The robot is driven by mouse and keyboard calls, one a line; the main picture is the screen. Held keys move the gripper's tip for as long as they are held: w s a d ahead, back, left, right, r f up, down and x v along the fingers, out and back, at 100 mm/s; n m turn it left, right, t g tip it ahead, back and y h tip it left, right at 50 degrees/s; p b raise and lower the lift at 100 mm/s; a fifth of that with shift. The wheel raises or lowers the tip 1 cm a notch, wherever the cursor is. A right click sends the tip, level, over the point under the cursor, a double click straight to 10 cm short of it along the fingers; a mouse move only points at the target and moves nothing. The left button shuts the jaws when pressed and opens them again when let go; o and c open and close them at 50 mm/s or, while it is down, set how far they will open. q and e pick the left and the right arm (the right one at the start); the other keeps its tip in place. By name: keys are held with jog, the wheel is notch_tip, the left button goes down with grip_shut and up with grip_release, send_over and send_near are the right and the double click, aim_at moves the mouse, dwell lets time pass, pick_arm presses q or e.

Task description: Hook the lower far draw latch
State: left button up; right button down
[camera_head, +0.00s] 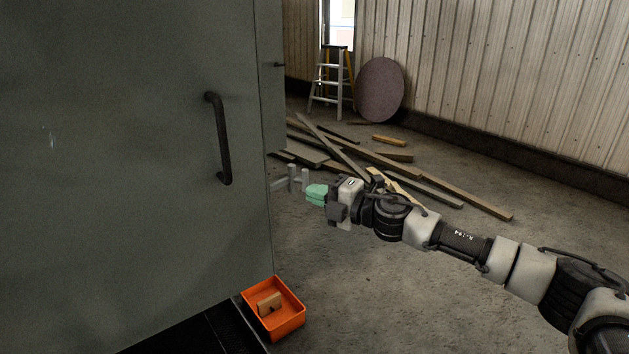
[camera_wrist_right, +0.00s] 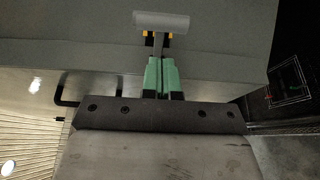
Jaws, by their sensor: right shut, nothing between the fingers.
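A grey draw latch (camera_head: 291,181) sticks out at the far edge of the grey enclosure, low on its side. My right gripper (camera_head: 311,193) is just to the right of it, with its green fingers shut and empty. In the right wrist view, the latch's light grey crossbar (camera_wrist_right: 161,20) lies just beyond the green fingertips (camera_wrist_right: 161,60), on a thin stem with small orange parts at each side. I cannot tell whether the fingers touch the latch or whether its hook is engaged. My left gripper is out of view.
The enclosure's big grey door (camera_head: 130,150) with a black handle (camera_head: 222,138) fills the left. An orange bin (camera_head: 290,327) holding a light brown piece (camera_head: 269,303) stands below. Loose planks (camera_head: 440,188) and a stepladder (camera_head: 333,80) are behind. Floor at right is clear.

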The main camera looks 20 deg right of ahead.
jog(key=shift+w+d, duration=0.2)
jog(key=shift+w, duration=1.15)
jog(key=shift+d+f, duration=0.1)
